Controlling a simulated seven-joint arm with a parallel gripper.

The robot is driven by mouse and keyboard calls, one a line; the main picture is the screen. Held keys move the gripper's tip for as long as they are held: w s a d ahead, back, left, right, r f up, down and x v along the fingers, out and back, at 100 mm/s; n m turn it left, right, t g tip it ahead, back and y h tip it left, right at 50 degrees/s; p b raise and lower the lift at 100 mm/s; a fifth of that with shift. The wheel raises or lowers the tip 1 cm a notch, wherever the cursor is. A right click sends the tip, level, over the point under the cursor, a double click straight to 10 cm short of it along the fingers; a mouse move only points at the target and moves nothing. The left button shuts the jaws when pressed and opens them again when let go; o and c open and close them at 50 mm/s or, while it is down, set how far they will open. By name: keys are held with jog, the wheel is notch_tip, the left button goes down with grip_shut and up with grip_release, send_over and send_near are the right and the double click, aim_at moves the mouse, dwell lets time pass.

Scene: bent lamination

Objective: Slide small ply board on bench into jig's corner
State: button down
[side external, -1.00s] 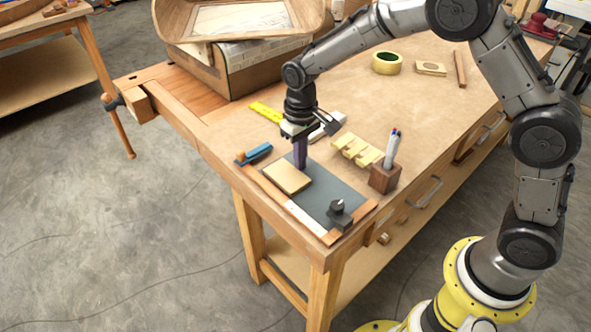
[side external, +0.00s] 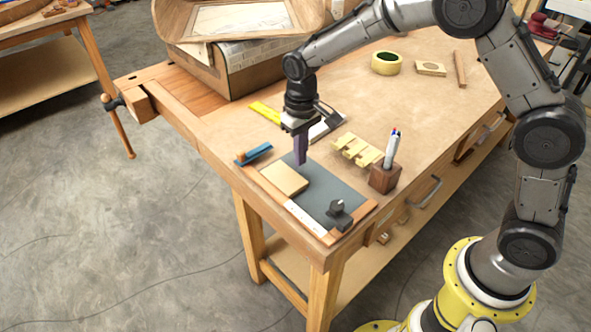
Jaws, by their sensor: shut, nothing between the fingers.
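The small ply board (side external: 284,179), a pale tan rectangle, lies flat at the left end of the jig's dark grey base (side external: 323,190). Its lower-left edge is close to the jig's wooden front strip (side external: 304,219); I cannot tell whether they touch. A second wooden strip (side external: 352,222) runs along the jig's right end. A black clamp-like block (side external: 339,214) stands near that end. My gripper (side external: 301,161) points down with shut, empty fingers just behind the board's upper-right side, with a small gap showing.
A blue tool (side external: 254,153) lies at the jig's left end. Behind are a yellow rule (side external: 264,112), a metal square (side external: 327,124) and a notched wooden piece (side external: 357,150). A wooden pen block (side external: 384,178) stands to the right.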

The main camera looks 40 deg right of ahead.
notch_tip(320, 180, up, 5)
jog(key=shift+r, duration=0.2)
dwell(0.4)
jog(key=s+a, duration=0.2)
jog(key=s, duration=0.1)
jog(key=s+a, duration=0.3)
jog(key=shift+a+f, duration=0.15)
jog(key=shift+f, duration=0.05)
jog(key=shift+s+f, duration=0.15)
jog(key=shift+f, duration=0.5)
notch_tip(320, 180, down, 3)
jog(key=shift+f, duration=0.15)
jog(key=w, duration=1.3)
jog(key=shift+w, duration=0.2)
jog(key=shift+w+f, duration=0.1)
jog(key=shift+f, duration=0.3)
